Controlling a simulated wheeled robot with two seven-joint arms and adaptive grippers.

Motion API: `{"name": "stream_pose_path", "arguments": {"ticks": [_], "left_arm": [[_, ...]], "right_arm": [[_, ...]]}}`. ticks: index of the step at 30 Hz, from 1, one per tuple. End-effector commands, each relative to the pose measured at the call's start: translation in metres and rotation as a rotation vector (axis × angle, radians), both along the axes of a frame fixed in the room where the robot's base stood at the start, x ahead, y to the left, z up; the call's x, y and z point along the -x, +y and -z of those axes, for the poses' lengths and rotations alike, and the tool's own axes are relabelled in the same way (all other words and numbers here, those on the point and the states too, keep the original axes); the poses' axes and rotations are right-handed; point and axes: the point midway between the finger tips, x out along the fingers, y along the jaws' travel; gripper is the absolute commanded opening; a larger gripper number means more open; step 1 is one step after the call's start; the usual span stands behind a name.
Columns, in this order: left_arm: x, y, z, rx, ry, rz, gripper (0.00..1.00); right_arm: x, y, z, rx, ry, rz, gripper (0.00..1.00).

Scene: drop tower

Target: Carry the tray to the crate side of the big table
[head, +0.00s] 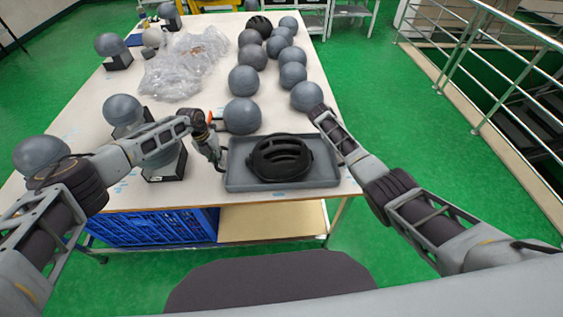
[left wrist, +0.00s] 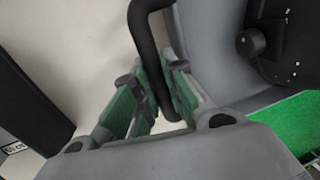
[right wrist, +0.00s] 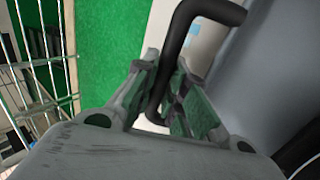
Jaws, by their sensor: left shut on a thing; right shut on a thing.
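The grey tray (head: 234,182) is at the front right part of the big table (head: 215,200), with a black helmet (head: 280,158) in it. I cannot tell whether the tray touches the tabletop. My left gripper (head: 217,160) is at the tray's left end; the left wrist view shows its fingers (left wrist: 160,92) shut on a black bar handle (left wrist: 146,38). My right gripper (head: 335,143) is at the right end; in the right wrist view its fingers (right wrist: 163,90) are shut on the other black handle (right wrist: 178,40). A blue crate (head: 150,228) sits under the table, front left.
Several grey head forms stand on the table, one (head: 242,115) just behind the tray and others at left on black bases. Clear plastic wrap (head: 185,65) lies at the middle back. Metal railings (head: 480,60) stand at right, with green floor between.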

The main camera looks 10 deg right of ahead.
Motion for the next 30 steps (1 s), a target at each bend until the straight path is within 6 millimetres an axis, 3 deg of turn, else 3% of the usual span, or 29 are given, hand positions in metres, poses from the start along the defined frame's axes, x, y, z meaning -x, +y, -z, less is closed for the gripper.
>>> {"name": "stream_pose_path", "arguments": {"ticks": [30], "left_arm": [[-0.001,0.0,-0.027,0.001,-0.002,0.0,0.0]], "right_arm": [[-0.001,0.0,-0.026,0.0,-0.001,-0.001,0.0]]}}
